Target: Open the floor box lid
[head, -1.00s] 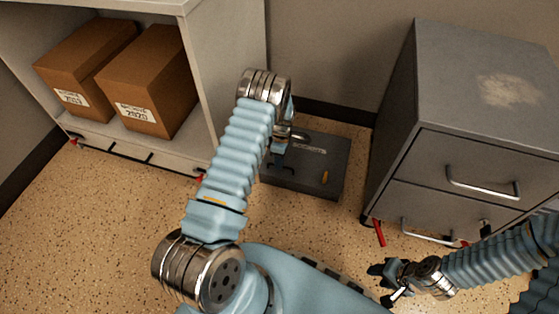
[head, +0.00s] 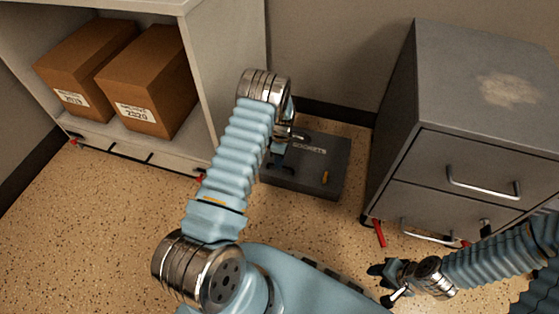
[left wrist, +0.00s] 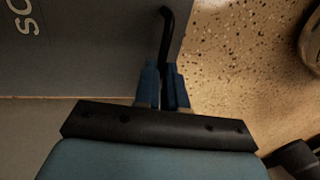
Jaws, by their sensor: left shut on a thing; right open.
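The floor box (head: 325,163) is a dark grey box on the floor, marked "SOCKETS". Its lid (head: 312,164) looks flat and shut in the head view. In the left wrist view the lid (left wrist: 90,45) fills the upper left, with a black bent handle (left wrist: 167,20) at its edge. My left gripper (head: 277,161) reaches down at the box's left side. In the left wrist view its blue fingers (left wrist: 167,72) are shut on the handle. My forearm and wrist hide part of the box's left. My right gripper (head: 385,279) is open and empty, low at the right, away from the box.
A grey drawer cabinet (head: 440,120) stands close to the right of the box. A pale shelf unit (head: 230,75) with two brown cartons (head: 150,75) stands to the left. The wall is just behind. A small orange piece (head: 325,177) shows on the box.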

